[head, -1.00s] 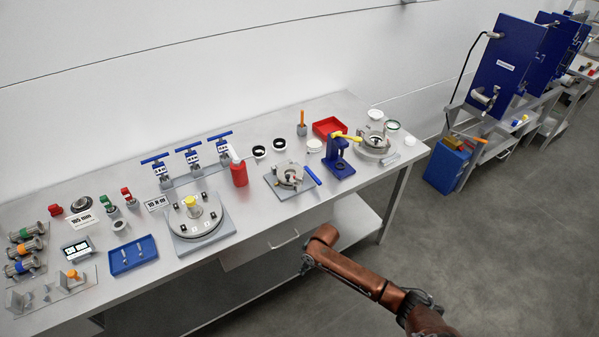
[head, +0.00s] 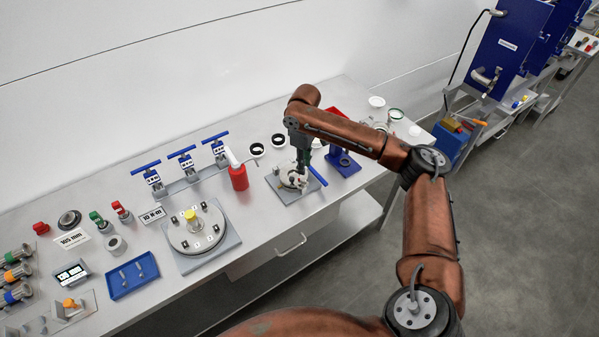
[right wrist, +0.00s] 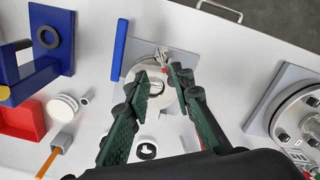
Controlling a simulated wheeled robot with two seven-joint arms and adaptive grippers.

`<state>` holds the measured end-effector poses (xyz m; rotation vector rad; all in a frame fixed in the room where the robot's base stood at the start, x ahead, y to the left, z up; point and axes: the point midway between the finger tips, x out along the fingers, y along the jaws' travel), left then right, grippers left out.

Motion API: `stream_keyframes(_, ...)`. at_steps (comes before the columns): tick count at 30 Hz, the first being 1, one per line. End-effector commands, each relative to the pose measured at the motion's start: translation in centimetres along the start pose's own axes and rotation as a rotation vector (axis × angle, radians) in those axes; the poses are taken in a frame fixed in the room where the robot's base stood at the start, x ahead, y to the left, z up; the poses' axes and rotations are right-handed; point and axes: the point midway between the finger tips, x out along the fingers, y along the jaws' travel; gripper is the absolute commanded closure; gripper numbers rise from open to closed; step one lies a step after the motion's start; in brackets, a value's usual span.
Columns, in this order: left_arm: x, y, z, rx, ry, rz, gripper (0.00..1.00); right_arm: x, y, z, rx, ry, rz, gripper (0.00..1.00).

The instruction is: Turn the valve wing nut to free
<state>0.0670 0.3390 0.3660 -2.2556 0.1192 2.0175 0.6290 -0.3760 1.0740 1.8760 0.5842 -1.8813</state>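The round metal valve fixture (head: 288,182) sits on a grey square plate on the bench, partly hidden by my right arm and gripper. In the right wrist view the valve fixture (right wrist: 152,72) lies below my fingers, with a dark opening in its middle. A small silver part (right wrist: 162,54) shows at its edge by the right fingertip; I cannot tell for certain that it is the wing nut. My right gripper (head: 303,166) points down over the fixture. In the right wrist view its two green-padded fingers (right wrist: 161,76) are apart with nothing clearly held. My left gripper is not in view.
A blue bar (right wrist: 119,50) lies beside the fixture. A blue press stand (head: 343,162), a red bottle (head: 238,175) and a round flanged plate (head: 197,229) stand nearby. Black-and-white rings (head: 257,150) lie behind.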

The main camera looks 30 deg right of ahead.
Motion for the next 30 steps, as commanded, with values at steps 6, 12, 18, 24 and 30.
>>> stream_keyframes(6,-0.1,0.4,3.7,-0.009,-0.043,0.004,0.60,3.4,-0.1,-0.1,-0.002,-0.004,-0.001,0.78)
stream_keyframes(12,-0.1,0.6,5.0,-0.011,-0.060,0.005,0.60,6.2,-0.1,-0.1,-0.002,-0.002,0.000,0.78)
stream_keyframes(18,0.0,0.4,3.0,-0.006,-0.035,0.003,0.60,7.3,0.0,0.0,0.000,0.000,0.001,0.78)
stream_keyframes(24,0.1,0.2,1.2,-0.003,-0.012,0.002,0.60,7.4,0.0,0.0,-0.001,0.000,0.001,0.78)
stream_keyframes(30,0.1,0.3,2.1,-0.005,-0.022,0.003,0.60,7.4,0.0,0.0,-0.001,0.000,0.001,0.89)
